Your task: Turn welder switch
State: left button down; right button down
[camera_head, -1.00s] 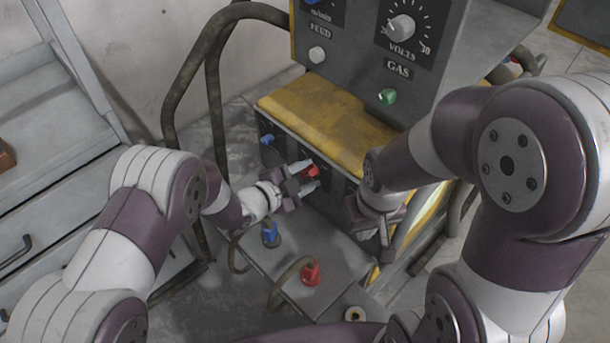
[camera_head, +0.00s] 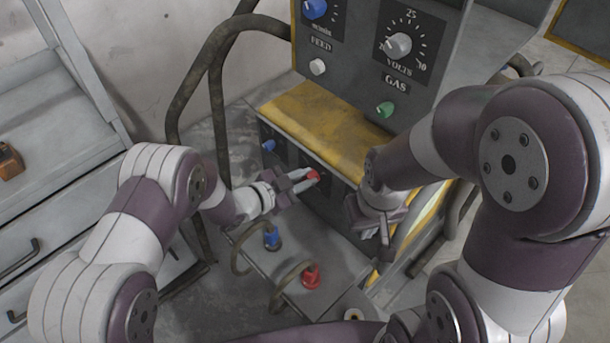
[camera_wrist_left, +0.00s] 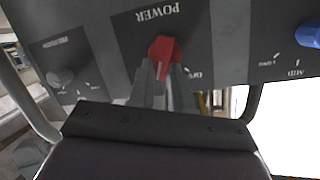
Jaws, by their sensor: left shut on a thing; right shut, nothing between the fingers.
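The welder (camera_head: 325,115) stands in the middle of the head view, with a yellow ledge above its lower front panel. The red switch (camera_wrist_left: 164,47) sits under the word POWER in the left wrist view. It also shows in the head view (camera_head: 314,175). My left gripper (camera_head: 306,180) is at the lower panel, its fingers shut on the red switch. In the left wrist view its fingertips (camera_wrist_left: 163,70) lie on both sides of the switch. My right gripper (camera_head: 384,232) is shut and empty, hanging in front of the welder's right corner.
A blue knob (camera_head: 268,145) sits left of the switch on the lower panel. Blue (camera_head: 272,238) and red (camera_head: 311,276) cable plugs stand on the plate below. The upper panel has a volts knob (camera_head: 397,45) and a green gas button (camera_head: 385,109). A drawer cabinet (camera_head: 60,150) is at left.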

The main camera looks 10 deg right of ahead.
pick_arm(q)
jog(key=n+h, duration=0.1)
jog(key=n, duration=0.2)
jog(key=w+n+g+h, duration=0.1)
jog(key=n, duration=0.3)
jog(key=a+f+n+h+p, duration=0.1)
jog(key=n, duration=0.3)
jog(key=shift+w+a+h, duration=0.1)
jog(key=shift+w+h, duration=0.25)
jog(key=shift+h, duration=0.05)
jog(key=shift+n, duration=0.3)
jog(key=c, duration=1.1)
grip_release()
jog(key=shift+o, duration=0.2)
